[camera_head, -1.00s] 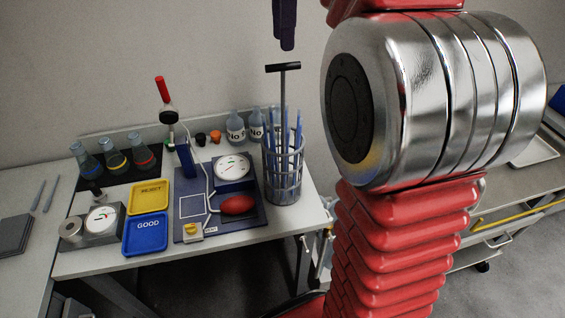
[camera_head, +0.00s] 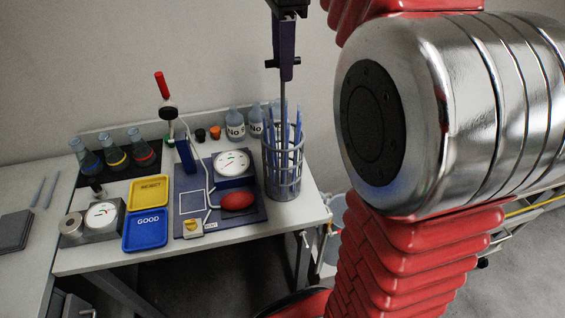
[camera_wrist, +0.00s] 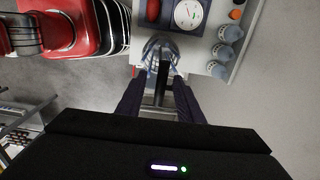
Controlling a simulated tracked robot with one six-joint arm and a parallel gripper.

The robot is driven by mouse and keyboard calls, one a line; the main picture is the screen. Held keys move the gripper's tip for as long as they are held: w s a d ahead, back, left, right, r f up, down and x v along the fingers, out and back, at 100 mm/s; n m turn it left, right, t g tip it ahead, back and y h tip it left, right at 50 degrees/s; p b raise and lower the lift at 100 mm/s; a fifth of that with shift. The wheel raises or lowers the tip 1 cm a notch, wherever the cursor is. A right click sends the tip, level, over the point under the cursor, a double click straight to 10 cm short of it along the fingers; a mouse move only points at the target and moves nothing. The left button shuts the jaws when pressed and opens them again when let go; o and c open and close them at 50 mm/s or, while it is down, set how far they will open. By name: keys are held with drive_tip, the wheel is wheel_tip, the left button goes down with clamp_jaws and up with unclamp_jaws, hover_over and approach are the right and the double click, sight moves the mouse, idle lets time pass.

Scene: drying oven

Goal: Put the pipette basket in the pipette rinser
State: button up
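The pipette basket (camera_head: 283,172) is a grey wire cylinder holding several bluish pipettes, upright at the right end of the white table. A thin rod rises from it to a dark T-handle (camera_head: 270,62). My gripper (camera_head: 286,76) points down over the handle, its dark fingers level with the crossbar. In the wrist view, the two fingers (camera_wrist: 159,92) stand apart on either side of the handle, with gaps visible. The basket also shows beyond them (camera_wrist: 158,46). A pale round vessel (camera_head: 337,212) beyond the table's right edge may be the pipette rinser; my arm partly hides it.
Yellow (camera_head: 149,191) and blue (camera_head: 146,230) trays are farther left. My arm covers much of the right side.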

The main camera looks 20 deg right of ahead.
wheel_tip(320, 180, down, 5)
drive_tip(key=shift+w+f, duration=0.1)
idle(0.4)
idle(0.4)
clamp_jaws()
idle(1.2)
